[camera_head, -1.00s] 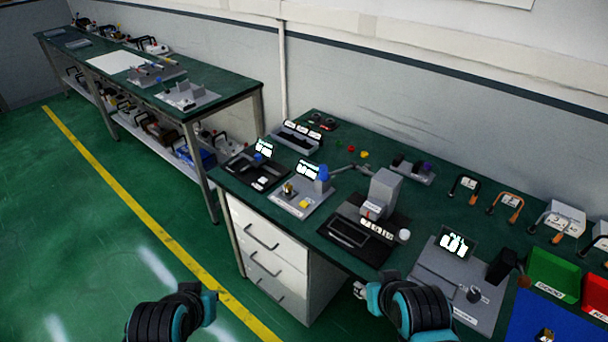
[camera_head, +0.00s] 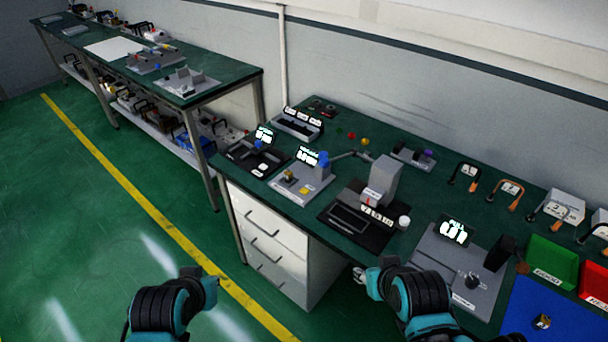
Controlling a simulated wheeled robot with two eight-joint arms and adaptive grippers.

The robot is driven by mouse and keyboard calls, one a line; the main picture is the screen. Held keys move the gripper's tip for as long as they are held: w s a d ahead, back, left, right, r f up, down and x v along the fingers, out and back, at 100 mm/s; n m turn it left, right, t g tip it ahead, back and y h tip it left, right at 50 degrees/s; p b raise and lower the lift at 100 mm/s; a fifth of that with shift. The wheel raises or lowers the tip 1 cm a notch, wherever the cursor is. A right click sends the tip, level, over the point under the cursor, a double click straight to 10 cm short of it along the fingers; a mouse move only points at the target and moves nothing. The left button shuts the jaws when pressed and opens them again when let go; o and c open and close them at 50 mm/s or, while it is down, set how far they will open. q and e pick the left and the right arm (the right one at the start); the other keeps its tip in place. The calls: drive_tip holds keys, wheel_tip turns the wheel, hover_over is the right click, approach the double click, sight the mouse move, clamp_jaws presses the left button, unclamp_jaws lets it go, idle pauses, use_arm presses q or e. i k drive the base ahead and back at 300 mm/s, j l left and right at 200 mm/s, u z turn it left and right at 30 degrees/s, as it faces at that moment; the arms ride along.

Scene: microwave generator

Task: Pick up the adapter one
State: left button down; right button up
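No part is clearly marked as adapter one. A small brass-and-dark part (camera_head: 541,321) lies on the blue mat (camera_head: 521,305) at the lower right; I cannot tell whether it is the adapter. Another small brass part (camera_head: 289,174) sits on a grey station with a lit display on the near bench. My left arm comes in at the bottom left over the floor, and its gripper fingers do not show. My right gripper (camera_head: 360,274) shows only as a small grey tip beside the bench's front edge, mostly hidden by my wrist. It is apart from both brass parts.
The near green bench (camera_head: 335,243) holds several devices with lit displays, a grey press (camera_head: 383,181), a green bin (camera_head: 552,260) and a red bin (camera_head: 597,284). White drawers (camera_head: 262,240) stand under its left end. A second bench (camera_head: 222,72) is at the back left. The floor on the left is clear.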

sight(288, 174)
drive_tip(key=i+z, duration=0.45)
drive_tip(key=i+j+z, duration=0.1)
drive_tip(key=z, duration=0.3)
drive_tip(key=i+j+z, duration=0.3)
drive_tip(key=z, duration=0.15)
drive_tip(key=i, duration=0.1)
